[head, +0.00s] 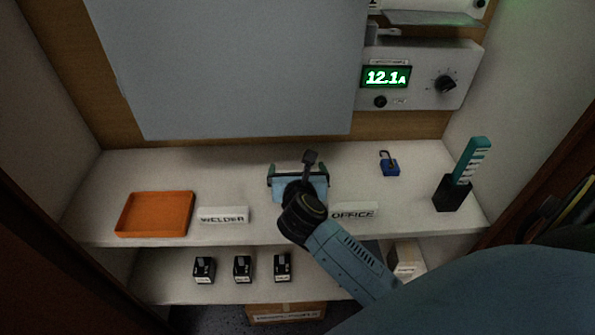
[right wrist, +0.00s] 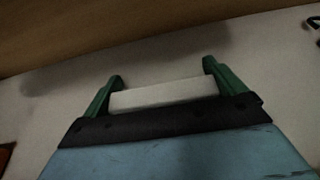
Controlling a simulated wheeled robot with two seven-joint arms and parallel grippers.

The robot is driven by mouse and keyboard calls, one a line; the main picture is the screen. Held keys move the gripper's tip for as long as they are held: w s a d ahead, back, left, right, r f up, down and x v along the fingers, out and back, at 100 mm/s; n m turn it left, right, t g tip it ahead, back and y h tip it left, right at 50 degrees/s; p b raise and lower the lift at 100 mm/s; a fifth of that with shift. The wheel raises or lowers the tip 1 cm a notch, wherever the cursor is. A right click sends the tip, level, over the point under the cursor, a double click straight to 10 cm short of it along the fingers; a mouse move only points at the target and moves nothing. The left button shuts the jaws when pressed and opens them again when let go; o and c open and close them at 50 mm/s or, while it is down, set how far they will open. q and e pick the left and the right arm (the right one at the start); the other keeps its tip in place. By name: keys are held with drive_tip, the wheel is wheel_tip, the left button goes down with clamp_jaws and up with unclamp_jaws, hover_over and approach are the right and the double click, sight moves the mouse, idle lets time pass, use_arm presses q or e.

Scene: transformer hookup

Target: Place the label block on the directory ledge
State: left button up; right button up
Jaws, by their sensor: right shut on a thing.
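My right gripper (head: 298,170) is over the back middle of the white shelf in the head view, its green fingers spread to either side. In the right wrist view my right gripper (right wrist: 160,80) is shut on a plain white block (right wrist: 162,93), held crosswise between the fingers; no lettering shows on it. My own wrist hides the block in the head view. White label blocks reading WELDER (head: 223,215) and OFFICE (head: 353,211) stand near the shelf's front edge. I cannot tell which surface is the directory ledge. My left gripper is not in view.
An orange tray (head: 155,213) lies at left on the shelf (head: 120,170). A blue padlock (head: 389,164) and a black holder (head: 452,194) with a teal strip are at right. Several black blocks (head: 242,269) sit below. A large grey panel (head: 230,60) hangs above.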

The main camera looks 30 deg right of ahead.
drive_tip(key=shift+f, duration=0.1)
drive_tip(key=o, duration=0.6)
